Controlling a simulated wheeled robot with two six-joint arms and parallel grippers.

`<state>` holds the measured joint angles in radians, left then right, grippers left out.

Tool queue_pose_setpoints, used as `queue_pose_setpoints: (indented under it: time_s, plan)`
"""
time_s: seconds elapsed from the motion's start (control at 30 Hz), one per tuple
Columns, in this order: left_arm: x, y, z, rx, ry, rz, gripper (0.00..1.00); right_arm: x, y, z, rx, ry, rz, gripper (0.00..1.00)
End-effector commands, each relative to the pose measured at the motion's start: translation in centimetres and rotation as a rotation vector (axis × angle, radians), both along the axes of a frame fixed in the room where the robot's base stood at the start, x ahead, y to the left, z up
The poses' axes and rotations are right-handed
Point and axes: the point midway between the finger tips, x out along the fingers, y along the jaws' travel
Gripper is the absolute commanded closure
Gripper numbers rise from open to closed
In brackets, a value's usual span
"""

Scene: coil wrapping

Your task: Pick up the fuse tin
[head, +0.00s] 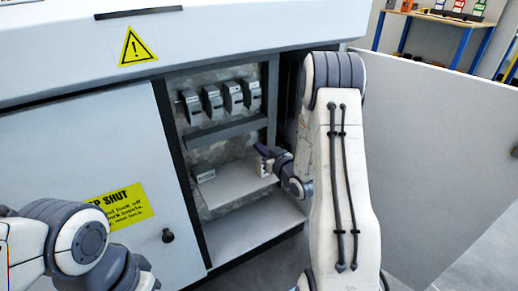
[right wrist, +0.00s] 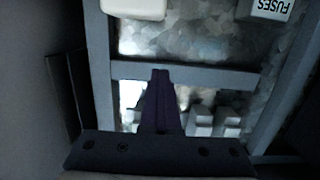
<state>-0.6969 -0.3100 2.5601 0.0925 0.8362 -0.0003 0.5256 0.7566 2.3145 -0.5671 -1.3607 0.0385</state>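A small pale block marked FUSES (right wrist: 270,8) shows upside down at the top right edge of the right wrist view. A small pale labelled piece (head: 205,176) sits at the left of the middle shelf in the head view; I cannot tell if it is the tin or a label. A rounded white object (right wrist: 135,8), partly cut off, is at the top of the wrist view. My right gripper (head: 264,156) is at the cabinet opening, above the shelf's right part. Its dark fingers (right wrist: 160,100) look together, with nothing seen between them. My left gripper is out of view.
The open cabinet has a middle shelf (head: 232,188), a lower shelf (head: 255,225) and several grey breakers (head: 233,96) above. The open door (head: 440,150) stands right of my right arm. A closed panel (head: 90,160) is at left. A workbench (head: 430,20) stands behind.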

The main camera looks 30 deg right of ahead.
Motion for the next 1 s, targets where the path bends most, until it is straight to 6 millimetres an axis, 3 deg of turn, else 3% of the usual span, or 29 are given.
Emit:
queue_pose_setpoints:
  time_s: [0.03, 0.23, 0.67, 1.0]
  plan:
    - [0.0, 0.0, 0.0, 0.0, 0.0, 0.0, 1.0, 0.0, 0.0, 0.0, 0.0, 0.0, 0.0, 0.95]
    - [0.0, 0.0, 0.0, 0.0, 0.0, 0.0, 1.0, 0.0, 0.0, 0.0, 0.0, 0.0, 0.0, 0.2]
    - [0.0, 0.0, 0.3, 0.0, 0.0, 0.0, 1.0, -0.8, -0.1, 0.2, -0.001, 0.002, -0.003, 0.2]
    - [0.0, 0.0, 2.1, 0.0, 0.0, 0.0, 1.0, -7.6, -0.4, 1.3, 0.004, 0.003, -0.007, 0.2]
